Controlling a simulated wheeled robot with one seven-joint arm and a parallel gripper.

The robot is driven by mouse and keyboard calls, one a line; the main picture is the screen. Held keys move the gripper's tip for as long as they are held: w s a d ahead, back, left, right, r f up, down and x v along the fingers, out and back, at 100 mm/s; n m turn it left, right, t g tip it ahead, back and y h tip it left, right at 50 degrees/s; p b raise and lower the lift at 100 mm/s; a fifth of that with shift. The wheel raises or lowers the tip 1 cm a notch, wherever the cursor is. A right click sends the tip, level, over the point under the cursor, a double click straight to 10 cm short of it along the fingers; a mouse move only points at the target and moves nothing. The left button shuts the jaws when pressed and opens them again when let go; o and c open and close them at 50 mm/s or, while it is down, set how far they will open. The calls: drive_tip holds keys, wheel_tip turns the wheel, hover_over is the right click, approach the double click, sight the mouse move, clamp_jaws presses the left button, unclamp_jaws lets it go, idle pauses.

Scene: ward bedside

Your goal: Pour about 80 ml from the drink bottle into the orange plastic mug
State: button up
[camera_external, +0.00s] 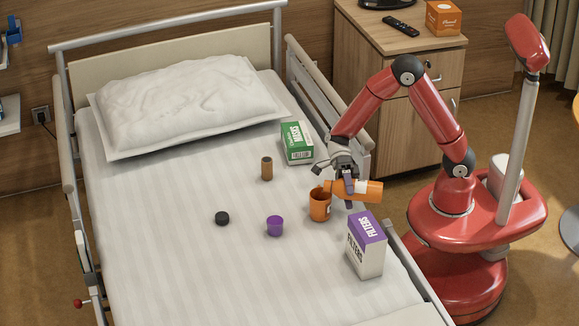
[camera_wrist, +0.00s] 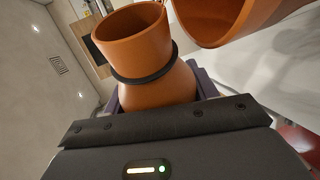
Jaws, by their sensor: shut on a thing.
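The drink bottle (camera_external: 365,189) is orange and lies nearly level in the air, its mouth pointing left over the mug's rim. My gripper (camera_external: 349,188) is shut on the bottle. In the wrist view the bottle's open neck (camera_wrist: 130,45) shows, with a dark ring around it and no cap on. The orange plastic mug (camera_external: 320,207) stands upright on the bed, below and left of the bottle's mouth. Part of the mug (camera_wrist: 215,18) also shows in the wrist view, close beside the neck. I see no stream of liquid, and the mug's level is hidden.
The white and purple filters box (camera_external: 364,252) stands close in front of the mug. A purple cup (camera_external: 275,227), a black cap (camera_external: 222,218), a brown cylinder (camera_external: 266,169) and a green box (camera_external: 297,143) are on the bed (camera_external: 170,250). The bed's left side is clear.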

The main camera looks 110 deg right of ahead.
drive_tip(key=shift+r, duration=0.15)
drive_tip(key=shift+s+a+r+m, duration=0.1)
drive_tip(key=shift+s+a+m, duration=0.05)
drive_tip(key=shift+s+m, duration=0.15)
idle(0.8)
drive_tip(key=shift+w+r+m+g+y, duration=0.1)
drive_tip(key=shift+r+m+g+y, duration=0.15)
drive_tip(key=shift+m+g+y, duration=0.05)
idle(1.4)
drive_tip(key=shift+f+n+h, duration=0.4)
drive_tip(key=shift+n, duration=0.4)
drive_tip(key=shift+s+a+n+t, duration=0.1)
drive_tip(key=shift+s+n+t, duration=0.2)
drive_tip(key=shift+n+t, duration=0.3)
drive_tip(key=shift+s+a+f+h, duration=0.1)
drive_tip(key=shift+f+h, duration=0.1)
drive_tip(key=shift+h, duration=0.1)
drive_tip(key=shift+f+n+b, duration=0.3)
drive_tip(key=shift+f+b, duration=0.15)
drive_tip(key=shift+b, duration=0.35)
drive_tip(key=shift+s+r, duration=0.1)
drive_tip(key=shift+r, duration=0.05)
